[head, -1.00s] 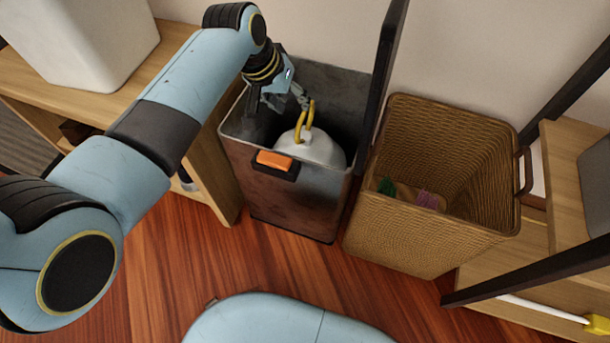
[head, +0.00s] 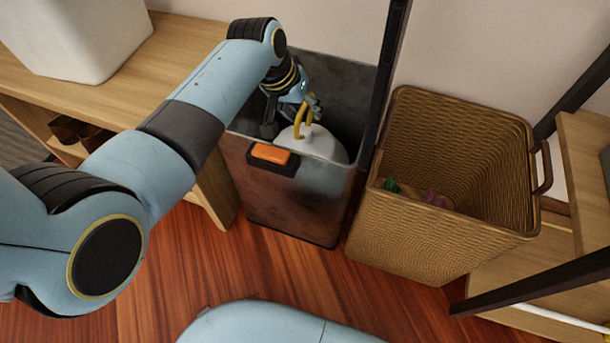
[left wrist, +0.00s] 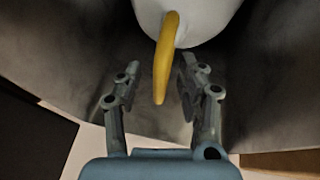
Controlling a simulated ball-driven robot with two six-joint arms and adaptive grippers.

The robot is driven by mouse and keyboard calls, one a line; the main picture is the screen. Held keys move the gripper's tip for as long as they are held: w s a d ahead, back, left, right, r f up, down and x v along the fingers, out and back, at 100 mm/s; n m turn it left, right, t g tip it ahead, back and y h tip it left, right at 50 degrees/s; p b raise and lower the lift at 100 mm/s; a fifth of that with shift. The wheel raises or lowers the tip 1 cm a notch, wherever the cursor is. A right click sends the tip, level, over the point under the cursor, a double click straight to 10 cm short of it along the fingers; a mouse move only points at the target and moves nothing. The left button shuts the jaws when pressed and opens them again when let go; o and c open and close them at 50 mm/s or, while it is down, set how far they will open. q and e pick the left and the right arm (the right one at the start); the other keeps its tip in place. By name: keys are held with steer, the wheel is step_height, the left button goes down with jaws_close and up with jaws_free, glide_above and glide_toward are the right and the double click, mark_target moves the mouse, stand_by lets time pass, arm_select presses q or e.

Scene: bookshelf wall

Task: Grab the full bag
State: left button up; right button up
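The full bag (head: 322,147) is white with a yellow loop handle (head: 304,119) and sits inside the open dark metal bin (head: 300,205). In the left wrist view the bag (left wrist: 190,18) is at the top, and its yellow handle (left wrist: 165,62) hangs down between my fingers. My left gripper (head: 292,112) reaches down into the bin beside the handle. In the left wrist view my left gripper (left wrist: 158,80) is open, with a finger on each side of the handle and a gap to it. My right gripper is not in view.
The bin's lid (head: 386,85) stands upright at its right, and an orange latch (head: 270,153) is on its front. A wicker basket (head: 420,235) with some coloured items stands to the right. A wooden shelf (head: 165,60) is on the left.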

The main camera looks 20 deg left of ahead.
arm_select(q)
jaws_close()
stand_by(0.3)
